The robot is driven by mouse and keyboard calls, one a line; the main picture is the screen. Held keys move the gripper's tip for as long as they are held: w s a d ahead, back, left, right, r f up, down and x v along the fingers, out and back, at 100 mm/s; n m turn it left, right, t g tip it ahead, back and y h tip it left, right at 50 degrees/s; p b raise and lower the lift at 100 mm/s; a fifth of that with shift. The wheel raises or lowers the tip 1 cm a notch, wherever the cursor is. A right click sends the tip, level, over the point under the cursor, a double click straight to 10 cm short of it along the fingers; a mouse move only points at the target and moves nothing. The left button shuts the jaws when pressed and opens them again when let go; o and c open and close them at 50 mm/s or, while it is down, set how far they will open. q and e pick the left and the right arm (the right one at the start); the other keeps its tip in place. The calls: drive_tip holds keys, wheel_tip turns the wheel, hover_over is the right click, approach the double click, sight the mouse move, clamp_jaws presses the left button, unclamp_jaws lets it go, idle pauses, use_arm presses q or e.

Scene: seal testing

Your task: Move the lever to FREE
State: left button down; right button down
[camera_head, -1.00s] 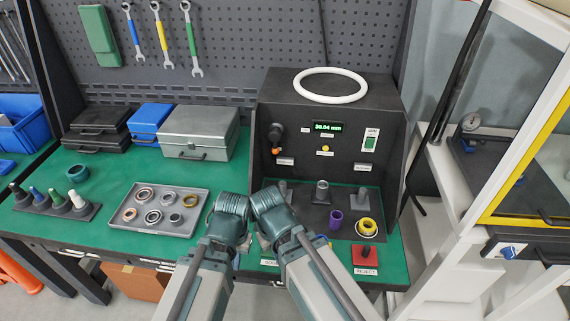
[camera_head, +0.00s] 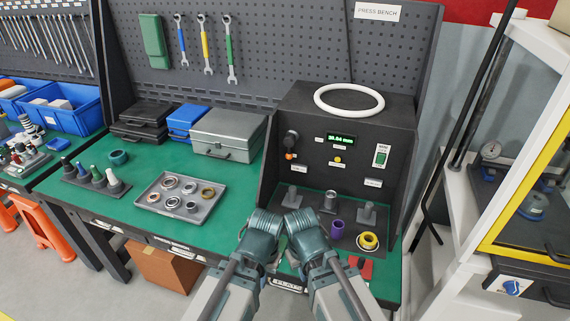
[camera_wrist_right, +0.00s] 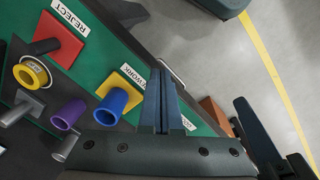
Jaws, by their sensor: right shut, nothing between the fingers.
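The dark test box (camera_head: 395,153) stands on the green bench. On the left of its front panel is a small dark lever-like control (camera_head: 290,142) with an orange tip; the small label below it is too blurred to read. My right gripper (camera_head: 304,230) is in front of the box, low and apart from the control; its fingers (camera_wrist_right: 164,100) are shut and empty in the right wrist view. My left gripper (camera_head: 262,236) is close beside it on the left, its fingertips hidden. Neither gripper touches the control.
A purple cup (camera_head: 337,228), a yellow-and-white ring (camera_head: 368,241) and grey posts stand before the panel. A blue cup on a yellow base (camera_wrist_right: 113,98) is near my right fingers. A tray of rings (camera_head: 152,202) lies left. A white frame (camera_head: 462,215) stands right.

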sight(290, 146)
drive_tip(key=w+n+t+b, duration=0.1)
drive_tip(key=w, duration=0.2)
drive_tip(key=w+a+n+t+b, duration=0.1)
drive_tip(key=w+n, duration=0.1)
drive_tip(key=w, duration=0.1)
drive_tip(key=w+f+n+t+y, duration=0.1)
drive_tip(key=w+t, duration=0.1)
drive_tip(key=w, duration=0.2)
drive_tip(key=shift+w+a+f+b, duration=0.1)
drive_tip(key=shift+a+b, duration=0.25)
drive_tip(key=shift+b, duration=0.05)
drive_tip(key=w+n+t+b, duration=0.1)
drive_tip(key=w, duration=0.2)
drive_tip(key=w+r+n+t+y+b, duration=0.1)
drive_tip(key=w+n+t, duration=0.1)
drive_tip(key=w, duration=0.1)
drive_tip(key=w+a+r+n+t+b, duration=0.1)
drive_tip(key=w+n, duration=0.1)
drive_tip(key=w, duration=0.1)
drive_tip(key=shift+w+a+r+t, duration=0.1)
drive_tip(key=shift+w+t, duration=0.05)
drive_tip(key=shift+t, duration=0.25)
drive_tip(key=w+r+n+t+y+b, duration=0.2)
drive_tip(key=w+r+n+t+b, duration=0.1)
drive_tip(key=w+r+n+t, duration=0.4)
wheel_tip(290, 146, up, 2)
drive_tip(key=shift+w+a+r+n, duration=0.15)
drive_tip(key=shift+w+a+n, duration=0.3)
drive_tip(key=shift+w+n, duration=0.4)
